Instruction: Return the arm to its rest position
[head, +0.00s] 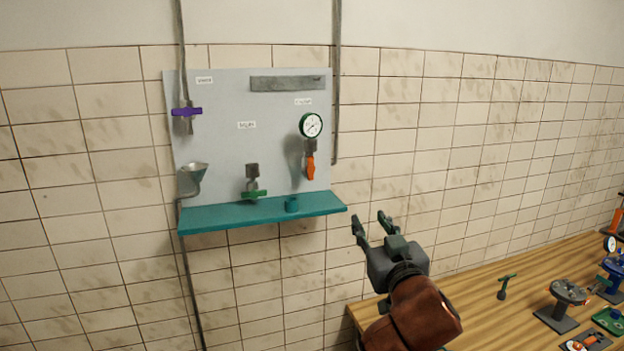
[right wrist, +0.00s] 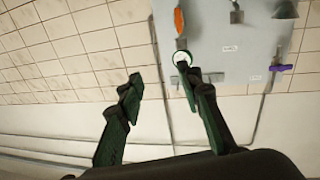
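My right gripper (head: 372,222) is in front of the tiled wall, to the right of the teal shelf's right end. Its two fingers are apart with nothing between them. In the right wrist view the open fingers (right wrist: 160,85) point toward the wall and the grey panel. My brown right arm comes up from the bottom of the head view. My left gripper and left arm are not in the head view.
A grey wall panel (head: 222,150) carries a purple valve (head: 187,111), a gauge (head: 311,125), an orange handle (head: 310,167) and a green valve (head: 254,194). A teal shelf (head: 240,215) juts out below. A wooden bench (head: 470,297) with several fittings lies at the right.

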